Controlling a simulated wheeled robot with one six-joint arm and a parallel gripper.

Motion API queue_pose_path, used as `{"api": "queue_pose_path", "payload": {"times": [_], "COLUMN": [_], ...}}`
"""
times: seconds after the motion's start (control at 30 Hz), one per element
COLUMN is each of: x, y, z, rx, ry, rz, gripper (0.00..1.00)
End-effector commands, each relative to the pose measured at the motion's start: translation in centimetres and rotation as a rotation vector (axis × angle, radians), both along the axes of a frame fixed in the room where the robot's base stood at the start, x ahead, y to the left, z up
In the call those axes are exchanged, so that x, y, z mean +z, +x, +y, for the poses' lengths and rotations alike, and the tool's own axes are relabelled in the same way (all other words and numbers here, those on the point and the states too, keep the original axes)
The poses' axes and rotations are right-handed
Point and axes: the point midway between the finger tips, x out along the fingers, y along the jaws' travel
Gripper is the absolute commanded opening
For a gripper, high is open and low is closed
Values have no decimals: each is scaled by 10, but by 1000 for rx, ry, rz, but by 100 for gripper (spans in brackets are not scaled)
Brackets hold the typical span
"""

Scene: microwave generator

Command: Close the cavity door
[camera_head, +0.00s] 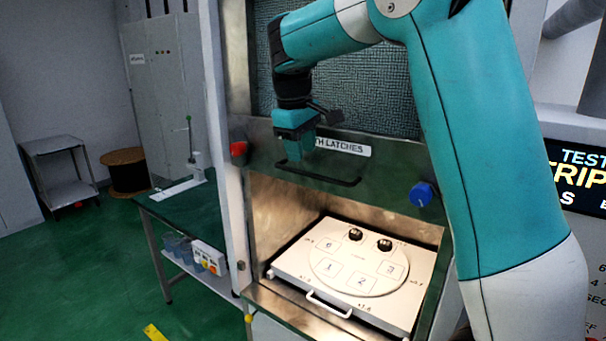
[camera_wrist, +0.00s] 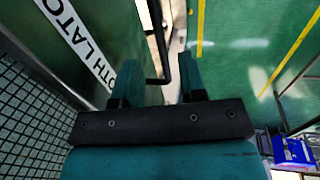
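The cavity door (camera_head: 385,85) is a mesh-windowed panel with a green lower band, and it stands raised above the open cavity (camera_head: 290,215). A black bar handle (camera_head: 335,180) runs across its lower band, below a label about latches. My gripper (camera_head: 297,158) is at the left part of this handle. In the wrist view, my gripper (camera_wrist: 157,80) has its two fingers apart, and the black handle (camera_wrist: 157,42) shows between them. I cannot tell whether a finger touches it. A red latch knob (camera_head: 238,149) is at the left and a blue one (camera_head: 421,194) at the right.
A white tray (camera_head: 290,263) with a numbered round plate and two small black pieces lies in the cavity, its front handle facing out. A green bench (camera_head: 175,212) stands left. A display panel (camera_head: 575,180) is at the right. Open floor lies at left.

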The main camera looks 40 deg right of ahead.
Motion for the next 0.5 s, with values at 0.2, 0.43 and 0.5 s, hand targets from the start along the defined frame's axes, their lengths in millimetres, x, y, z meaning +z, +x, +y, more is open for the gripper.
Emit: {"api": "queue_pose_path", "payload": {"times": [0.2, 0.43, 0.5], "x": [-32, -46, -46], "y": [2, 3, 3], "z": [-7, -9, -9], "rx": [-1, 0, 0], "ry": [0, 1, 1], "rz": [4, 0, 0], "gripper": [38, 38, 38]}}
